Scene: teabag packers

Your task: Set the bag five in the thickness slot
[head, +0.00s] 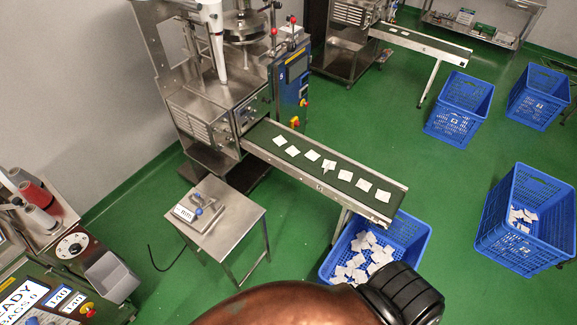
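Several white teabags lie in a spaced row on the dark belt of the conveyor (255,141). The nearest to the machine is a teabag (279,141), and the farthest down is another teabag (383,195). I cannot read a number on any bag. A small metal gauge-like device (211,199) with a blue knob and a white display (186,213) sits on a steel side table (232,232); no slot can be made out at this size. Neither of my grippers shows; only a copper and black part of my own body is at the bottom edge.
A packing machine (297,75) marked 5 feeds the conveyor. A blue crate (408,235) with loose teabags stands under its end. Other blue crates (520,240) stand right. A control panel (55,300) is at lower left. Green floor is open between table and conveyor.

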